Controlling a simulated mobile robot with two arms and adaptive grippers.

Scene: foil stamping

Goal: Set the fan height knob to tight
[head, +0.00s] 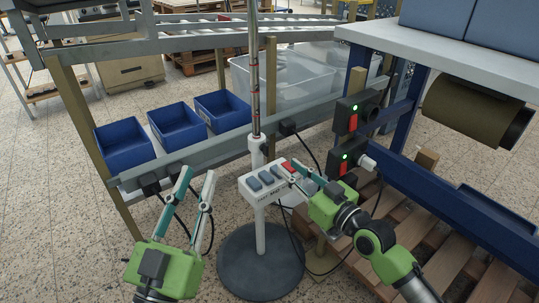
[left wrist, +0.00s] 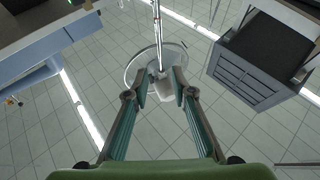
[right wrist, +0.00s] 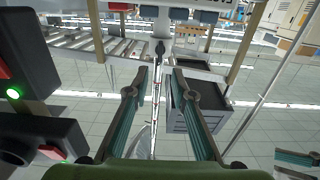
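The fan's stand is a thin upright pole (head: 254,85) on a round dark base (head: 262,262). A white collar (head: 256,143) sits on the pole, with a small dark part at its side that may be the height knob; its setting cannot be read. A dark knob-like part (right wrist: 160,47) shows ahead of the fingers in the right wrist view. My left gripper (head: 198,173) is open and empty, left of the pole. My right gripper (head: 291,170) is open beside the white button box (head: 265,197), its fingers partly covering the box's right end.
Blue bins (head: 176,128) line the rail behind on the left. Two dark switch boxes (head: 350,115) with green lights and red switches are close to the right gripper. A wooden pallet (head: 425,240) and hanging cables lie at the right.

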